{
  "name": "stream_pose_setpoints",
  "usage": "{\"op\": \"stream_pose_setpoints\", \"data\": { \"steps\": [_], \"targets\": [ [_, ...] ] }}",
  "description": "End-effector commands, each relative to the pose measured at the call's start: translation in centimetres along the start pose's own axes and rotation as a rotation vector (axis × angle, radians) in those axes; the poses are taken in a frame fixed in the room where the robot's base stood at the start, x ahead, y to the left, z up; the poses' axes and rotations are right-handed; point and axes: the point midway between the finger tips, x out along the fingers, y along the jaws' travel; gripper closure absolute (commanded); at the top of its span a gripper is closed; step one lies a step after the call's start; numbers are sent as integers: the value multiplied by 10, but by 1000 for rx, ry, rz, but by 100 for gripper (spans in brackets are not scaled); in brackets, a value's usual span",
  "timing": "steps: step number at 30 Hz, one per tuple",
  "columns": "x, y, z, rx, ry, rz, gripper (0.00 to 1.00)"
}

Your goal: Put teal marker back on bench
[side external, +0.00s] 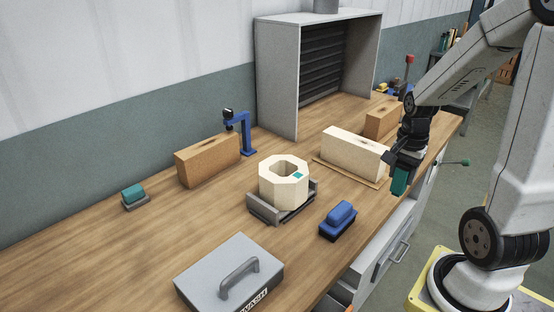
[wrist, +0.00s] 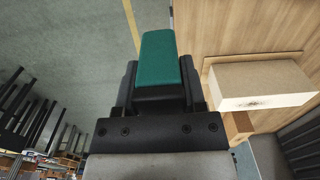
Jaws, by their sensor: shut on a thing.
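The teal marker (side external: 400,181) is a small block held upright in my gripper (side external: 401,163). My gripper is shut on it, near the right front edge of the wooden bench (side external: 110,245). In the wrist view the teal marker (wrist: 158,58) sits between the dark fingers (wrist: 158,90), with grey floor behind it and the bench (wrist: 215,30) to its right. Whether the marker is over the bench or just past its edge is hard to tell in the side view.
A cream brick (side external: 354,152) on a thin board stands just left of my gripper. A cream octagonal block (side external: 284,189) in a grey cradle, a blue-handled brush (side external: 338,219), a tan brick (side external: 208,160) and a grey case (side external: 228,273) are also on the bench.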

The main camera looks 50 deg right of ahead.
Motion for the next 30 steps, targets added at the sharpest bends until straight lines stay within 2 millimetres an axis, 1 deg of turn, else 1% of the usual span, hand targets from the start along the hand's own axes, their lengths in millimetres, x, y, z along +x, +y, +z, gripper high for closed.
{"op": "stream_pose_setpoints", "data": {
  "steps": [2, 6, 14, 20, 30],
  "targets": [
    [1, 4, 0, 13, 1, 0, 85],
    [2, 5, 0, 18, 1, -1, 85],
    [5, -2, -4, 15, -1, 1, 85],
    [14, -18, -14, 14, -1, 2, 85],
    [33, -52, -35, 14, -1, 2, 85]
  ]
}}
